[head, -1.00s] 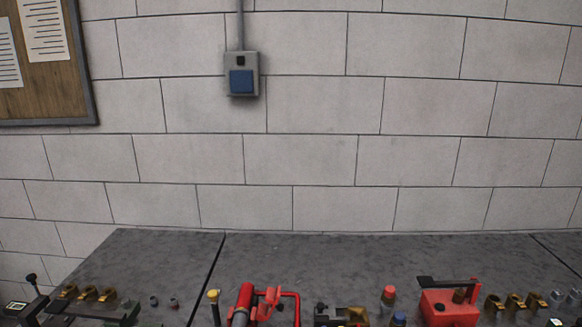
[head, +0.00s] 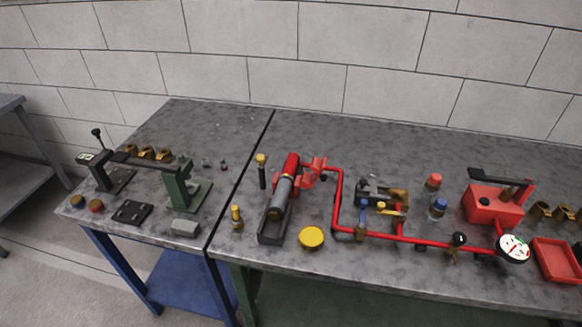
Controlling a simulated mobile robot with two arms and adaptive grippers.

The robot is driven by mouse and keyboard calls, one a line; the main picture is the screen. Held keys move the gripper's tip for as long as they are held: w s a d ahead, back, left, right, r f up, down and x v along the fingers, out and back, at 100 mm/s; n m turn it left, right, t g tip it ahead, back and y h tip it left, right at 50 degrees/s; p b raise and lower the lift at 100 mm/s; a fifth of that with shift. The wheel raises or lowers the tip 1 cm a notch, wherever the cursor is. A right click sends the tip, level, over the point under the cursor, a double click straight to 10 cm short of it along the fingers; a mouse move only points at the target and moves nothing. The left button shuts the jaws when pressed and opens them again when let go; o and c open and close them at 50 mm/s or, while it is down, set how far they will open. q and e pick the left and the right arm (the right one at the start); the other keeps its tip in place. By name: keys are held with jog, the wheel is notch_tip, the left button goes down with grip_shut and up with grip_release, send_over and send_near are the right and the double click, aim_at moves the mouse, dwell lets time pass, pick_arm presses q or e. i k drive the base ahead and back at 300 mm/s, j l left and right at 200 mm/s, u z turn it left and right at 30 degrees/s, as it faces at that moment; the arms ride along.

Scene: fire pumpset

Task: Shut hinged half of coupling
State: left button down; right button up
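A red coupling-like piece (head: 312,168) sits on the right-hand bench, between a red and grey cylinder (head: 286,185) and the bend of a red pipe (head: 338,200). Part of it appears to stand up and out from the pipe line, but it is too small to tell how far its hinged half is open. The cylinder lies in a dark cradle (head: 272,234). Neither of my grippers is in view, and nothing is seen touching the coupling.
A round gauge (head: 513,249), a red pump box (head: 492,205) and a red tray (head: 557,262) stand right. A green stand (head: 184,188) is left. The bench back is clear.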

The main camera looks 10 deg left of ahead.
aim_at(307, 180)
jog(key=k+l+u, duration=0.25)
jog(key=l, duration=0.25)
jog(key=k+l+u, duration=0.2)
jog(key=l, duration=0.3)
jog(key=k+l+u, duration=0.1)
jog(key=l+u, duration=0.15)
jog(key=l, duration=0.25)
jog(key=k+l+u, duration=0.25)
jog(key=i+j+u, duration=0.45)
jog(key=j+u, duration=0.2)
